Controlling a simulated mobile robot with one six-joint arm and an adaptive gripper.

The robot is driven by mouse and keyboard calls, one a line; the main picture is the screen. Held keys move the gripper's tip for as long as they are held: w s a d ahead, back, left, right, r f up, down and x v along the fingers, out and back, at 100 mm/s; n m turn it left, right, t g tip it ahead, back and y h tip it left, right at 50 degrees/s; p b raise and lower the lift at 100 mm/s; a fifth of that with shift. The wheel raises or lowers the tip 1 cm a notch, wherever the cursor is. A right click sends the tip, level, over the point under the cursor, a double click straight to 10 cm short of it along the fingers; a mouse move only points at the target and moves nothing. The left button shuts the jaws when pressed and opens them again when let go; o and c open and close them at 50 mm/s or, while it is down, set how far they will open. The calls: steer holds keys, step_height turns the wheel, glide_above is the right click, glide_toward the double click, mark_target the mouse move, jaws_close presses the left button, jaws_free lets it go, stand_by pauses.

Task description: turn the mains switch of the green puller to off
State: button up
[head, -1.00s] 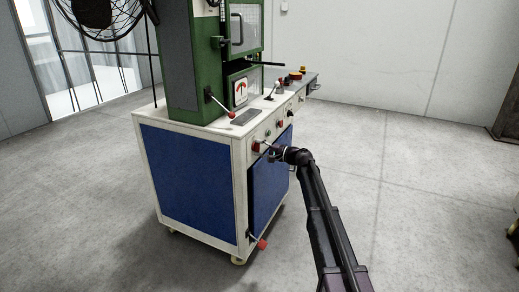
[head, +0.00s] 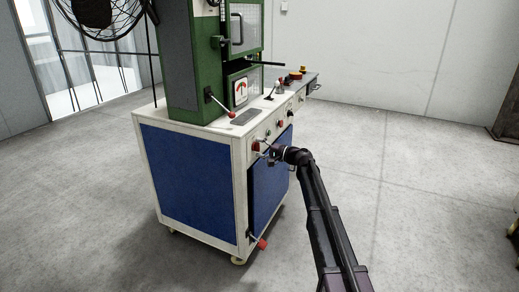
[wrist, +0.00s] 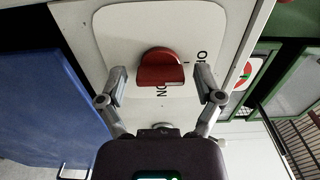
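The mains switch is a red rotary knob (wrist: 162,77) on a white plate (wrist: 120,35) with black lettering, partly hidden behind it. Its grip bar lies nearly level across the wrist view. In the head view the red knob (head: 256,146) is at the near end of the front panel of the green puller (head: 180,60). My gripper (wrist: 163,84) is open, with one finger on each side of the knob and a visible gap to both. In the head view my gripper (head: 268,151) is right in front of the knob; its fingers are small there.
The puller's cabinet has a blue side panel (head: 190,185) and a blue front door. A red-ended lever (head: 261,244) sticks out low at the front. More knobs and buttons line the panel farther along. The grey floor (head: 420,200) to the right is clear.

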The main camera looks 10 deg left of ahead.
stand_by(0.4)
steer(key=v, duration=1.2)
stand_by(0.3)
steer(key=s+d+f+n+g+h, duration=0.2)
steer(key=s+f+h, duration=0.2)
steer(key=s+f, duration=0.45)
steer(key=s+d+f+n+g+h, duration=0.15)
steer(key=s+f+h, duration=0.3)
steer(key=s, duration=0.75)
steer(key=s+d+f+g+h, duration=0.1)
steer(key=s+d+f+h, duration=0.1)
steer(key=s+d+h, duration=0.35)
steer(key=s+d+f+g+h, duration=0.25)
steer(key=s+d, duration=0.45)
steer(key=s, duration=0.4)
step_height(320, 180, up, 36)
steer(key=p, duration=3.7)
steer(key=shift+t, duration=0.4)
steer(key=shift+s+d+h, duration=0.1)
steer(key=shift+s+h, duration=0.05)
steer(key=shift+h, duration=0.1)
